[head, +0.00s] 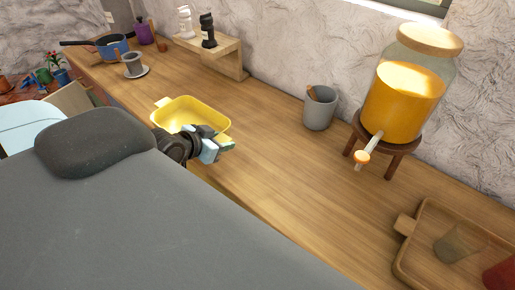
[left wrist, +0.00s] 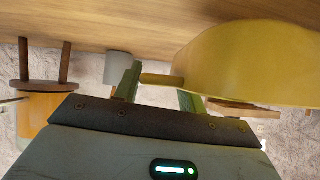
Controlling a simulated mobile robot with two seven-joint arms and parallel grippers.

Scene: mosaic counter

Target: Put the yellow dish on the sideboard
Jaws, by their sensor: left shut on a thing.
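The yellow dish (head: 188,112) is a rounded, shallow dish with tab handles, over the left-middle of the wooden sideboard (head: 285,165) in the head view. My left gripper (head: 222,145) is at its near right side. In the left wrist view the dish (left wrist: 250,65) fills the upper right, and its handle (left wrist: 160,80) lies between the two fingers of my left gripper (left wrist: 158,88), which is shut on it. I cannot tell whether the dish's underside touches the wood. My right gripper is not in view.
A grey cup (head: 320,110) and a juice dispenser (head: 404,95) on a stool stand along the wall. A wooden tray (head: 408,262) is at right. A small shelf (head: 225,60), a cup on a saucer (head: 133,72) and a blue pan (head: 112,45) stand beyond the dish. The middle wood is clear.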

